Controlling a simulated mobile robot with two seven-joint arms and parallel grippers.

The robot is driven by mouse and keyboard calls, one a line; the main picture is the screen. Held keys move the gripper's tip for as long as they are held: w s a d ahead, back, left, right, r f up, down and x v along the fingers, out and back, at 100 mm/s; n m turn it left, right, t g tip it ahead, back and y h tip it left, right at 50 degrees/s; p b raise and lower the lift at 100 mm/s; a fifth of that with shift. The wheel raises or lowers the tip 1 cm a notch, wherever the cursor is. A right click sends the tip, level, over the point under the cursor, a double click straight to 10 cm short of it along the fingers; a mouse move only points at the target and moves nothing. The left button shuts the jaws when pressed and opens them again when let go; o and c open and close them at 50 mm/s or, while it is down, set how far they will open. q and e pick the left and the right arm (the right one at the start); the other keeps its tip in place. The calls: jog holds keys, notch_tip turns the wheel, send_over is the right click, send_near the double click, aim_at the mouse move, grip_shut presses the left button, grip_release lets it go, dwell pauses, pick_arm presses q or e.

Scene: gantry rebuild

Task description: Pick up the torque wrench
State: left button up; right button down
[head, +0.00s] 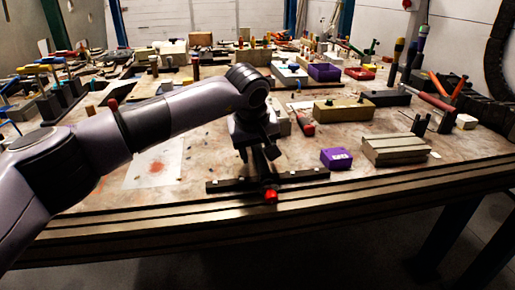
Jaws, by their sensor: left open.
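My left gripper (259,158) points down near the front edge of the workbench, at the middle of the head view. It is open, just above and behind a dark bar-shaped rack (225,185) lying along the bench edge. A red round end (271,196) sticks out in front of this rack, below the gripper. It may be the end of the torque wrench, but the gripper and rack hide the rest, so I cannot tell. I cannot see whether the fingers touch anything. My right gripper is out of view.
A purple box (336,159) and a beige grooved block (395,149) stand right of the gripper. A red-handled tool (303,122) lies behind. Crowded tools and blocks fill the back of the workbench (400,185). A pale sheet (155,164) lies left.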

pick_arm(q)
grip_shut()
jog(key=shift+r, duration=0.15)
jog(key=shift+r, duration=0.6)
notch_tip(320, 180, up, 22)
jog(key=p, duration=0.8)
jog(key=shift+p, duration=0.35)
jog(key=shift+r, duration=0.1)
